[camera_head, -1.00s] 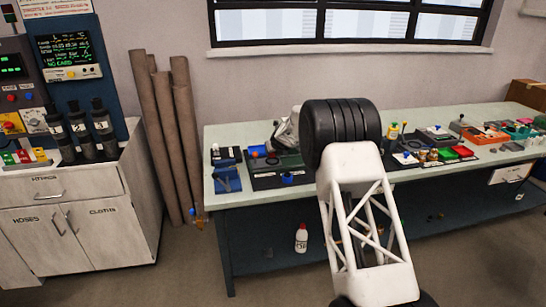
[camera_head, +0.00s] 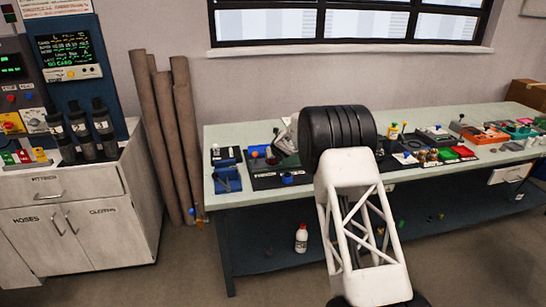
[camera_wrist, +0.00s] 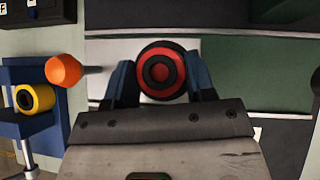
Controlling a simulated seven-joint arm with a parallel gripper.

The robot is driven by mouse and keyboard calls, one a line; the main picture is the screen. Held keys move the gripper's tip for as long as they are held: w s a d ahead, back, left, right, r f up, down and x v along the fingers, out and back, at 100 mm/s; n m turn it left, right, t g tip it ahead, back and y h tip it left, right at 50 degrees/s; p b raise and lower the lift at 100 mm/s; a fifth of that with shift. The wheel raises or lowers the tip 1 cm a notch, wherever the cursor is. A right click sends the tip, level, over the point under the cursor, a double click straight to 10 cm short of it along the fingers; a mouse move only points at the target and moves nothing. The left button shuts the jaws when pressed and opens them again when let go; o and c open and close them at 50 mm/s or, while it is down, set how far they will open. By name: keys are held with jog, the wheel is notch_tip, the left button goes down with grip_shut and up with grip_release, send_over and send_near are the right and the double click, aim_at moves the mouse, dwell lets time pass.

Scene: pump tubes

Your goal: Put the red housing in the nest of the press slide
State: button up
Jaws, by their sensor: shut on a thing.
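In the head view my black wrist hides most of the gripper and the housing. I cannot clearly make out the nest of the press slide in either view.
An orange knob (camera_wrist: 63,70) on a rod stands left of my gripper, beside a blue fixture with a yellow ring (camera_wrist: 35,98). The bench (camera_head: 222,138) carries several trays and small parts to the right. A white bottle (camera_head: 301,238) stands on the lower shelf.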

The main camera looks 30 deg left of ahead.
jog(key=o, duration=0.9)
jog(key=shift+f, duration=0.1)
jog(key=shift+o, duration=0.2)
jog(key=shift+r, duration=0.2)
jog(key=v, duration=1.2)
dwell(1.0)
